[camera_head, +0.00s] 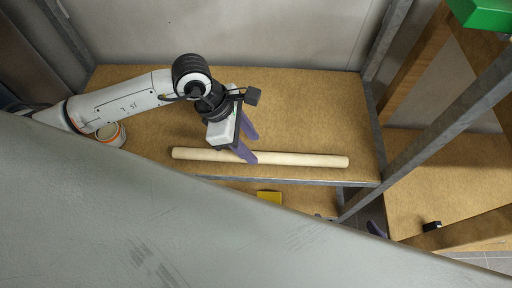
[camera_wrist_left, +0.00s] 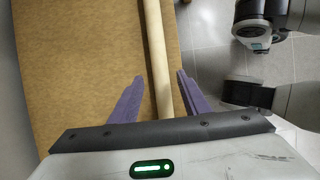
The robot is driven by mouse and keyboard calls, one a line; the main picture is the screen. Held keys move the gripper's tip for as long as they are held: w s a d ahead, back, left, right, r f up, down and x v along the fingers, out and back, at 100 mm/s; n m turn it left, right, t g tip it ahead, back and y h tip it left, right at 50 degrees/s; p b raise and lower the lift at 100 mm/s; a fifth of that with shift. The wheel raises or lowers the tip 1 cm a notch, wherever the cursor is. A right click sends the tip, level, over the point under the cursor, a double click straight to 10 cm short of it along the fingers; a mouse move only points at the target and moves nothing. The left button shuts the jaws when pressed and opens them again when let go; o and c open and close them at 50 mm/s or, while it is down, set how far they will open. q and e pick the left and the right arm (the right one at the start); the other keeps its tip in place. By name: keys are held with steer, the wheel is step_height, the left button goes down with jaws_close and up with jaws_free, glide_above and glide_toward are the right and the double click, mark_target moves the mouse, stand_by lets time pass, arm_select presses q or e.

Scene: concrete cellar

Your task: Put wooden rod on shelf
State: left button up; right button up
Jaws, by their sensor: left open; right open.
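The wooden rod (camera_head: 300,159) is a long pale cylinder lying near the front edge of a brown shelf board (camera_head: 310,110). My left gripper (camera_head: 249,141) is over the rod, left of its middle, with its purple fingers open. In the left wrist view the rod (camera_wrist_left: 157,50) runs between the two open fingers (camera_wrist_left: 160,97), nearer the right one, with gaps on both sides. Whether the fingers reach down around it is unclear. My right gripper (camera_head: 347,221) shows only purple finger parts below the shelf edge; the rest is hidden behind a grey surface.
A white and orange can (camera_head: 112,133) stands at the shelf's left, beside my left arm. Grey metal posts (camera_head: 440,120) frame the shelf's right end. A yellow item (camera_head: 269,197) shows below the front edge. A small black object (camera_head: 432,226) lies on the right board. The shelf's back is clear.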

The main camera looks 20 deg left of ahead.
arm_select(q)
steer(key=v, duration=0.7)
steer(key=shift+p, duration=0.4)
steer(key=shift+r, duration=0.1)
